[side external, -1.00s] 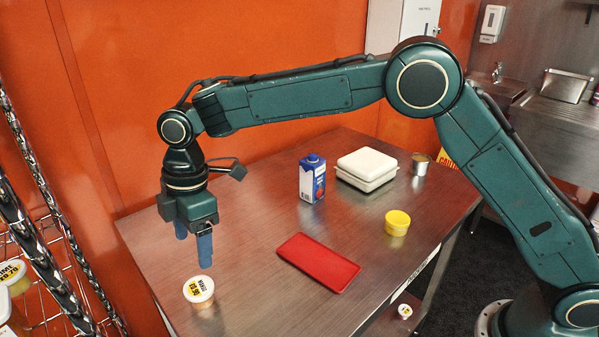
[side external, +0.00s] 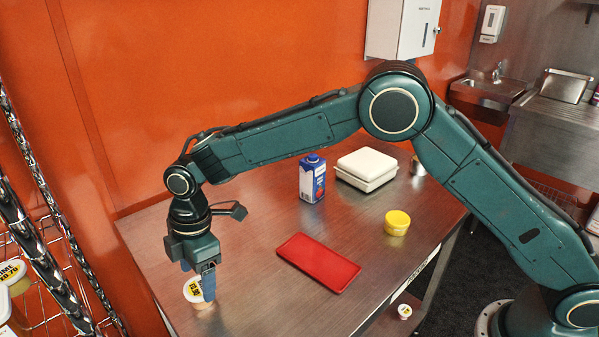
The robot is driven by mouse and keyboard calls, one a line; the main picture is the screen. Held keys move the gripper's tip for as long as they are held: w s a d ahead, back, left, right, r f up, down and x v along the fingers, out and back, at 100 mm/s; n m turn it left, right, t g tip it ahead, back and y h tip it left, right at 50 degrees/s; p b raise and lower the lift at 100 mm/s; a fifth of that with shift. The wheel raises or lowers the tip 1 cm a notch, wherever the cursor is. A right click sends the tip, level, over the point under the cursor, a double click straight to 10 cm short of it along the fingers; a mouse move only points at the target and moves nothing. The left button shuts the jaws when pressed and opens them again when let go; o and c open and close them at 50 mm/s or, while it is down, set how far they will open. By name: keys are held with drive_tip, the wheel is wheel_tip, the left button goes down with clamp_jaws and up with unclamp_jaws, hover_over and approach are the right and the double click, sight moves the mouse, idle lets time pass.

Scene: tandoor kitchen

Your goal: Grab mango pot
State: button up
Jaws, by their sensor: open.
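A small pot (side external: 192,293) with a white lid and a yellow label stands on the steel table near its left front edge. The label's print is too small to read surely as mango. My gripper (side external: 198,284) is open, pointing down at this pot. One blue finger is in front of the pot's right side and partly hides it. The other finger shows behind the lid, its tip hidden. I cannot tell whether either finger touches the pot.
A red tray (side external: 318,262) lies right of the pot. A yellow tub (side external: 397,223), a blue carton (side external: 312,180), a white box (side external: 367,168) and a partly hidden can (side external: 418,166) stand farther right. A wire rack (side external: 45,265) with labelled pots (side external: 13,275) is at the left.

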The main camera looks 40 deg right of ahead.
sight(198, 287)
drive_tip(key=shift+a+f, duration=0.2)
drive_tip(key=shift+f, duration=1.7)
drive_tip(key=c, duration=0.9)
drive_tip(key=shift+r, duration=0.1)
wheel_tip(198, 287, up, 20)
drive_tip(key=shift+f, duration=0.1)
